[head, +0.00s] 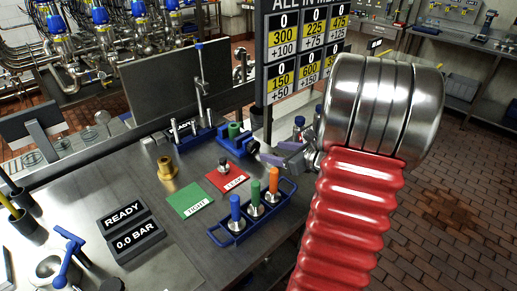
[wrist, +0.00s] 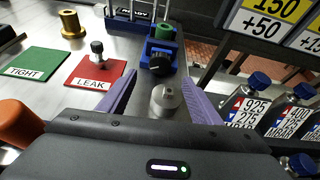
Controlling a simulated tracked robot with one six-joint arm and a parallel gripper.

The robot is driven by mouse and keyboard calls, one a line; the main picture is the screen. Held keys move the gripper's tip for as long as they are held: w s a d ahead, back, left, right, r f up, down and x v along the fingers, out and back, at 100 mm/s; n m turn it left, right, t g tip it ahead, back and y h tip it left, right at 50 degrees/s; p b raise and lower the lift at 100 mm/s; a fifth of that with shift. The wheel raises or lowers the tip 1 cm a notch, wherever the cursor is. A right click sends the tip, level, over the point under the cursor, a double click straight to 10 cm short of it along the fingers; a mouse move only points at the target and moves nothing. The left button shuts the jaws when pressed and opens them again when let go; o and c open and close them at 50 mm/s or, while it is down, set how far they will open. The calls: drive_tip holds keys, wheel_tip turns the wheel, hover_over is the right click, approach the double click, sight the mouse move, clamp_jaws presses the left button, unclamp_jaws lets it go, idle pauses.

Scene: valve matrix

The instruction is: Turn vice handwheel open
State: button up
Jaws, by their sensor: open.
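The blue vice (head: 233,144) stands at the back right of the steel bench with a green part (head: 234,130) at its jaws. In the wrist view the vice (wrist: 160,47) is ahead, with its black handwheel (wrist: 161,65) facing me. My gripper (head: 272,159) is open, its purple fingers to the right of the red card in the head view. In the wrist view my gripper (wrist: 159,76) has the handwheel straight ahead between its fingertips; contact cannot be told. A grey metal knob-like piece (wrist: 166,98) shows between the fingers, nearer the camera.
A blue rack (head: 256,222) with blue, green and orange-handled tools is at the front. A green TIGHT card (head: 190,202), red LEAK card (head: 228,179) with a small fitting, and brass part (head: 167,168) lie left. Blue-capped bottles (wrist: 258,100) stand right.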

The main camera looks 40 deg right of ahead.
sight(256, 147)
drive_tip(key=x, duration=0.9)
drive_tip(key=shift+w, duration=0.2)
drive_tip(key=c, duration=1)
